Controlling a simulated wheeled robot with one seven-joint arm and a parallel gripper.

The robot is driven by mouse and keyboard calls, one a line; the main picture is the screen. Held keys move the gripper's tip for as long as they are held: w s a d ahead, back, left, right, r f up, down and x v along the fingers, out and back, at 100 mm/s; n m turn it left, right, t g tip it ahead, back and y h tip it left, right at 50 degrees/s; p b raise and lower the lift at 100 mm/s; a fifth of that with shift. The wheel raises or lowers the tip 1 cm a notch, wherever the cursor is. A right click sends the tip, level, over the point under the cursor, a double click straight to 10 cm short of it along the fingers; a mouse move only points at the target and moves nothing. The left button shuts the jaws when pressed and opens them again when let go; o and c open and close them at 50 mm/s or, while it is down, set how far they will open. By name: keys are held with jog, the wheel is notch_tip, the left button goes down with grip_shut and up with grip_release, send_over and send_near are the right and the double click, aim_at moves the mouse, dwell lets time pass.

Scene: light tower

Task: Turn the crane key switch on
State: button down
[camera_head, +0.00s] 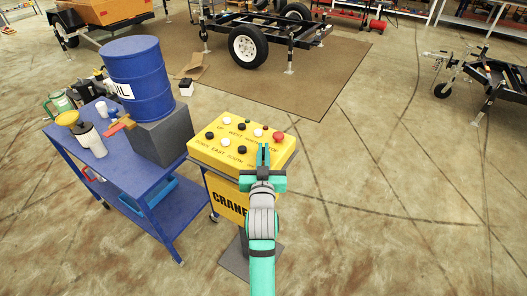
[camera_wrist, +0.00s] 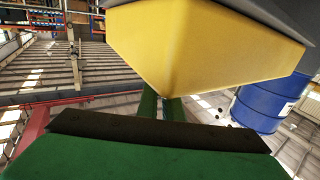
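The yellow crane control box (camera_head: 225,165) has several black and white buttons and a red button (camera_head: 278,136) on its sloped top. Its stand carries the word "CRANE". I cannot make out the key switch for sure; my gripper and arm cover part of the box's right front. My gripper (camera_head: 263,153) is at that right part, its green fingers pointing away from me. In the wrist view, the fingers (camera_wrist: 160,105) have a narrow gap with nothing seen held. The box's yellow corner (camera_wrist: 190,50) is close in front of them; I cannot tell whether they touch it.
A blue cart (camera_head: 135,170) with a blue oil barrel (camera_head: 140,80), bottles and tools stands left of the box. A trailer frame (camera_head: 270,35) stands on a brown mat behind. The floor to the right is clear as far as another trailer (camera_head: 485,85).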

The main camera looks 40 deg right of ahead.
jog(key=shift+a+m+g+h, duration=0.1)
jog(key=shift+m+g+h, duration=0.5)
jog(key=shift+h, duration=0.1)
jog(key=shift+w+h, duration=0.1)
jog(key=shift+h, duration=0.2)
jog(key=m+g+h, duration=0.1)
jog(key=m+g, duration=0.1)
jog(key=g, duration=0.1)
jog(key=m+g+h, duration=0.2)
jog(key=shift+m+g+h, duration=0.3)
jog(key=shift+g, duration=0.1)
jog(key=m+g, duration=0.3)
jog(key=g, duration=0.1)
jog(key=m+g+h, duration=0.1)
jog(key=m+g, duration=0.2)
jog(key=g, duration=0.2)
jog(key=shift+g, duration=0.3)
jog(key=shift+s+g, duration=0.25)
jog(key=shift+g, duration=0.05)
jog(key=c, duration=1.9)
grip_release()
